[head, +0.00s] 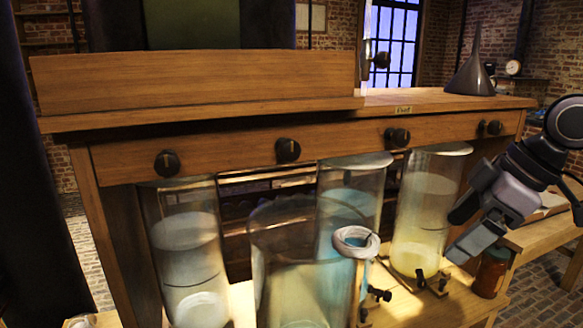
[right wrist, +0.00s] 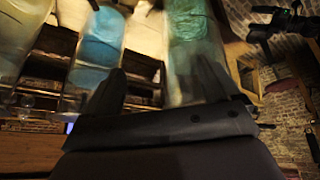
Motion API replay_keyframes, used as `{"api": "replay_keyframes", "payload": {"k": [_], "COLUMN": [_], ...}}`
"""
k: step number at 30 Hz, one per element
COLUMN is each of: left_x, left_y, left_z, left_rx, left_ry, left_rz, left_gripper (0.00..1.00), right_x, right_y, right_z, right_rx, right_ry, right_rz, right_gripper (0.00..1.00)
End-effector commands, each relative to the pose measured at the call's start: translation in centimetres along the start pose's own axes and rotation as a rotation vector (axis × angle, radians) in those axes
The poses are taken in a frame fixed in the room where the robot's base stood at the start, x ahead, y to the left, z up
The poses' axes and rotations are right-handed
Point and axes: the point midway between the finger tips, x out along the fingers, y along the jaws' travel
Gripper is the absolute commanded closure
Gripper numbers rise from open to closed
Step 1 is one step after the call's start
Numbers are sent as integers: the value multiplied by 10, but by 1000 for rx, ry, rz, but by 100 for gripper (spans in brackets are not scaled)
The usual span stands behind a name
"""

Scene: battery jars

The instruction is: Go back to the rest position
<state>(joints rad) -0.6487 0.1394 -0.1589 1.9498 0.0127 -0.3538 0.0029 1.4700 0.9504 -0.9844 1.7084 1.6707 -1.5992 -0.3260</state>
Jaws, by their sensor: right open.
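My right gripper (head: 462,226) is at the right of the head view, in front of and to the right of the yellow jar (head: 424,215). Its jaws are open, with nothing seen held. In the right wrist view its two fingers (right wrist: 160,88) are spread apart, with glass jars beyond them. My left gripper does not show clearly in either view.
Several glass jars stand under the wooden bench (head: 250,140), including a blue one (head: 345,190) and a clear one in front (head: 300,270). A white ring-shaped coil (head: 356,242) is near the blue jar. A brown jar (head: 490,274) stands below my right gripper. A dark funnel (head: 472,75) tops the bench.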

Motion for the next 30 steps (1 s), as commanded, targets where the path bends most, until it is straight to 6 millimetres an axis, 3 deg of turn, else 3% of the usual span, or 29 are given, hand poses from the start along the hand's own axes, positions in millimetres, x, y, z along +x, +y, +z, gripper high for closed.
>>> {"api": "replay_keyframes", "payload": {"k": [1,3,15,23,30], "left_x": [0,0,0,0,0], "left_y": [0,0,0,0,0], "left_z": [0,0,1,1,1], "left_rx": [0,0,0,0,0], "left_ry": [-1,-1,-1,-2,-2], "left_rz": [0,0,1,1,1], "left_gripper": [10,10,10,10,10], "right_x": [20,43,155,208,242], "right_y": [5,12,34,27,5], "right_z": [8,16,88,149,208], "right_rx": [27,62,209,251,241], "right_ry": [5,19,70,80,73], "right_rz": [10,39,219,343,445], "right_gripper": [10,10,10,10,10]}}
